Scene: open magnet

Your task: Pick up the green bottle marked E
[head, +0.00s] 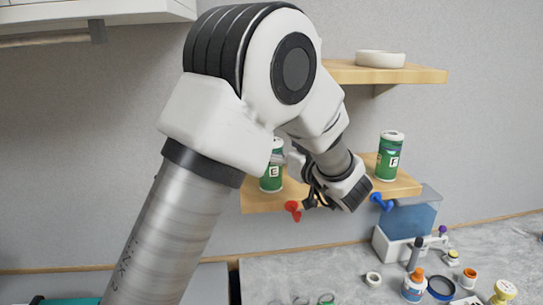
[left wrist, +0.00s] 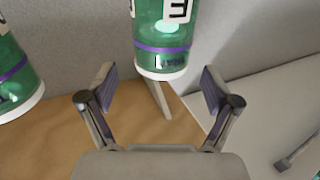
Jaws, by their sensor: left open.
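A green bottle with a purple band (left wrist: 150,28) shows between and beyond the fingertips. Its label is cut off at the top edge and the visible letter looks like an E. My right gripper is not in view.
The green bottle marked F (head: 390,157) stands on the shelf (head: 405,186) to the right. Another green bottle (left wrist: 18,75) is at the left in the wrist view. A red hook (head: 293,209) and a blue hook (head: 380,201) are at the shelf front. Several small items crowd the counter.

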